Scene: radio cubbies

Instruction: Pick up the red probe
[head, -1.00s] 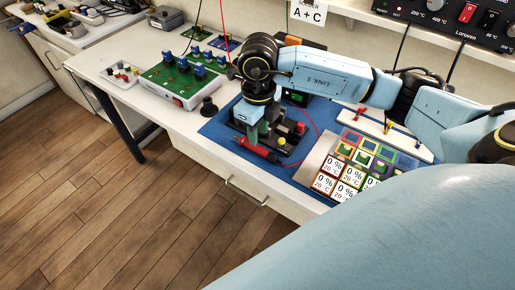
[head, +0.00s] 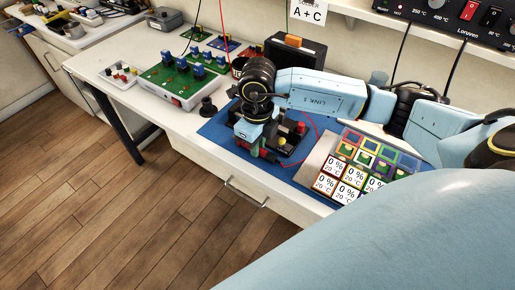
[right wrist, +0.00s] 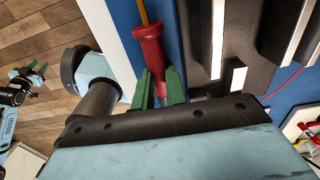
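The red probe (right wrist: 151,48) lies between the two green fingers of my right gripper (right wrist: 160,82) in the right wrist view. The fingers are close against both its sides, with no clear gap. In the head view my right gripper (head: 252,148) points down over the near left of the blue mat (head: 218,127). Red ends of the probe (head: 241,143) show on either side of it; whether it touches the mat is hidden. My left gripper (right wrist: 36,72) shows small at the left of the right wrist view, its green fingers apart and empty, over the floor.
A black stand with red and yellow knobs (head: 291,137) is close beside my right gripper. Coloured cubbies with percent labels (head: 347,172) stand to the right. A green board with blue parts (head: 184,80) and a black knob (head: 208,106) are to the left. A red cable loops nearby.

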